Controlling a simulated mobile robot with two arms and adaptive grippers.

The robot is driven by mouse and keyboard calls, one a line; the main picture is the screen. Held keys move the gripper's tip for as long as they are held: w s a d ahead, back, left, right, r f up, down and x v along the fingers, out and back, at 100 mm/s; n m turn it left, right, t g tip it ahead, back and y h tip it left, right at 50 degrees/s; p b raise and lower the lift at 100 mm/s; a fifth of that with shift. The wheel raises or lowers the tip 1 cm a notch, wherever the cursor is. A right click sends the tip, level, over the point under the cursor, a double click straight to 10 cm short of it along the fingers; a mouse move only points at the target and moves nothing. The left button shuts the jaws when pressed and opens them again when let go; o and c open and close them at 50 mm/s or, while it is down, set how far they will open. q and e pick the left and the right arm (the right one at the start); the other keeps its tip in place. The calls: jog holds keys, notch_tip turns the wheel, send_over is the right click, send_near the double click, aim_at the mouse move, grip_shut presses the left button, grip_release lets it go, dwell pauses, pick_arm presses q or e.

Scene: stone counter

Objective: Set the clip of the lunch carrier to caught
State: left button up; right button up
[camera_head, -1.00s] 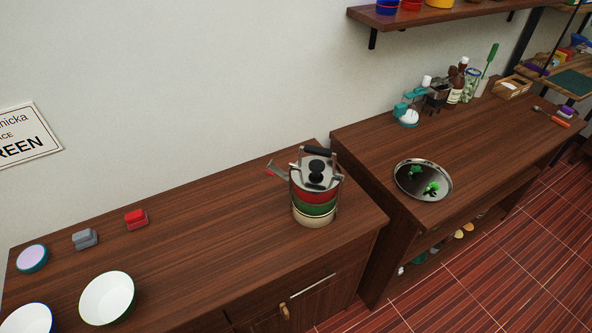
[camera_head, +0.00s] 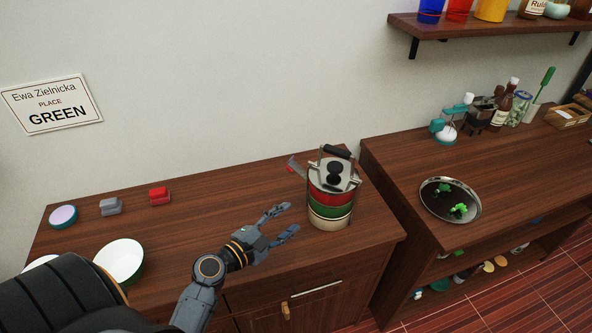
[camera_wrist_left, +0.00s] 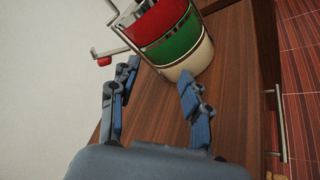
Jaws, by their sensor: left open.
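The lunch carrier (camera_head: 331,199) stands upright near the right end of the left counter, with stacked red, green and cream tiers and a metal lid with a black knob and handle. Its clip (camera_head: 294,165) sticks out to the left near the top, swung away from the lid. In the left wrist view the carrier (camera_wrist_left: 168,50) is ahead, and the clip (camera_wrist_left: 110,53) with its red end shows at upper left. My left gripper (camera_head: 292,218) is open and empty, just left of and in front of the carrier, apart from it. My right gripper is not seen.
The counter between blocks and carrier is clear.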

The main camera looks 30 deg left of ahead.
aim_at(289, 169)
pick_arm(q)
jog(key=w+a+r+n+t+y, duration=0.2)
jog(key=a+n+y, duration=0.2)
jog(key=a+n, duration=0.35)
jog(key=w+p, duration=0.2)
jog(key=w, duration=1)
jog(key=shift+w+a, duration=0.15)
jog(key=shift+w, duration=0.1)
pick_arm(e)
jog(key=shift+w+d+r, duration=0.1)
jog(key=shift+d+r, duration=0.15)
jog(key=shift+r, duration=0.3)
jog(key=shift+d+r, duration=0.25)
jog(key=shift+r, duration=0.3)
pick_arm(q)
grip_shut()
